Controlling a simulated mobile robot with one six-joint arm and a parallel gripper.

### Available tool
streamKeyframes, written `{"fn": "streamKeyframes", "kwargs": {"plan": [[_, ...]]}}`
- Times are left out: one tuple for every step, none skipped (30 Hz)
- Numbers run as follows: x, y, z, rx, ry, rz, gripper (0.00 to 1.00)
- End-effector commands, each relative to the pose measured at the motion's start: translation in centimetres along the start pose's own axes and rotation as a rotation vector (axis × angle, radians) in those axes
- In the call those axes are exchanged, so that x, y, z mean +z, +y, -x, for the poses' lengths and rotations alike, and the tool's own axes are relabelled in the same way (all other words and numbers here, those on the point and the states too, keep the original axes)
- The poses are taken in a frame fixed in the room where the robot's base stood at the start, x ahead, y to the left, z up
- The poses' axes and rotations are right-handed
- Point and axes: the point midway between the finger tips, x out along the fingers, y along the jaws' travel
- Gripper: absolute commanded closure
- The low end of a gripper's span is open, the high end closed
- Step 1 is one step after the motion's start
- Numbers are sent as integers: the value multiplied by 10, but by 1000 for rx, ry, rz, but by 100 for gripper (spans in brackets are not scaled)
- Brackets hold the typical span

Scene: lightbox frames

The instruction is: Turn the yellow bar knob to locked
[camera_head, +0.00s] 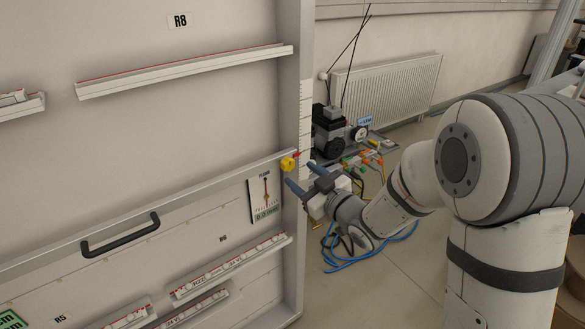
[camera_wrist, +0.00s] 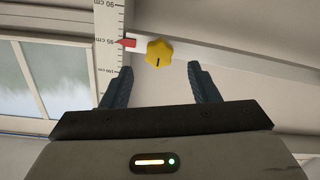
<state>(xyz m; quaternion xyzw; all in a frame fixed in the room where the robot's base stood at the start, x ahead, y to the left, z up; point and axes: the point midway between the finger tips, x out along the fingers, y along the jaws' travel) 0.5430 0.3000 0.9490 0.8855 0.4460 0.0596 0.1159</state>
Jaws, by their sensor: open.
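A yellow knob (camera_head: 288,163) sits at the right end of the rail, by the upright post with the scale. In the wrist view the knob (camera_wrist: 159,53) looks lobed like a star rather than a plain bar, with a short dark mark on its face pointing down in the picture. No "locked" label is readable. My gripper (camera_head: 303,176) is just right of and slightly below the knob in the head view. In the wrist view my gripper (camera_wrist: 160,68) is open and empty; the knob appears centred just beyond the fingertips, with no visible contact.
A red pointer (camera_wrist: 127,42) lies against the centimetre scale (camera_wrist: 108,45), left of the knob. A plumb gauge panel (camera_head: 265,200) and a black handle (camera_head: 120,235) are on the board. Cables and equipment (camera_head: 335,135) stand behind my gripper, near the radiator (camera_head: 388,88).

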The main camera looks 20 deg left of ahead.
Motion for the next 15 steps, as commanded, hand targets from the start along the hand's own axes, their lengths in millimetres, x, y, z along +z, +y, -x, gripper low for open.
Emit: {"fn": "streamKeyframes", "kwargs": {"plan": [[-1, -1, -9, -3, 0, 1, 45], [0, 0, -14, -2, 0, 1, 45], [-1, -1, -21, -2, 0, 0, 45], [-1, -1, -26, -2, 0, 1, 45], [0, -1, -30, -2, -1, 0, 45], [0, 0, -36, -1, -1, 1, 45], [0, 0, -40, -1, -2, 1, 45], [0, 0, -43, -1, -1, 1, 45], [-1, 0, -47, 0, 0, 1, 45], [0, 0, -49, 0, -1, 0, 45], [0, 0, -51, 0, -2, 0, 45], [0, 0, -53, 0, -2, 0, 45], [0, 0, -54, 0, -2, 0, 45], [0, 0, -55, 1, -2, 0, 45], [0, 0, -56, 1, -2, 0, 45]]}}
